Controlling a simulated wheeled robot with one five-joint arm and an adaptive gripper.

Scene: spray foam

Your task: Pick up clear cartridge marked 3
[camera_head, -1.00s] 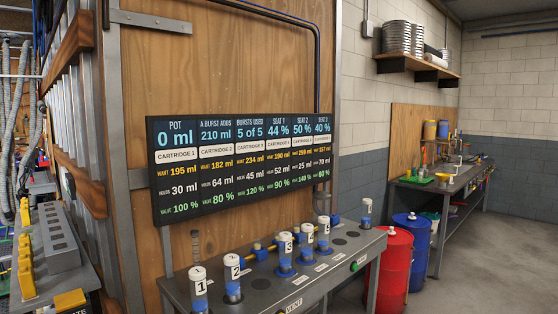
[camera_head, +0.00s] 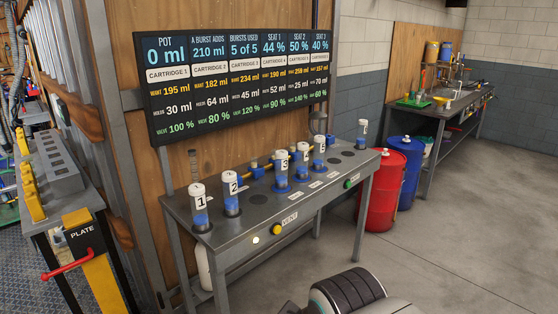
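The clear cartridge marked 3 (camera_head: 282,176) stands upright in a seat on the grey metal bench, with a white cap and blue contents. It is the third from the left in the row. Cartridge 1 (camera_head: 201,208) and cartridge 2 (camera_head: 231,196) stand to its left. Cartridge 4 (camera_head: 303,162) and cartridge 5 (camera_head: 319,152) stand close on its right. Another cartridge (camera_head: 361,133) stands at the bench's far right end. A dark ribbed part at the bottom edge seems to be mine; no gripper fingertips show.
The bench (camera_head: 222,232) has a yellow knob (camera_head: 277,229), a green button and empty dark seats. A sign board (camera_head: 232,84) hangs behind it. A red drum (camera_head: 383,188) and a blue drum (camera_head: 410,172) stand to the right. The floor at front right is clear.

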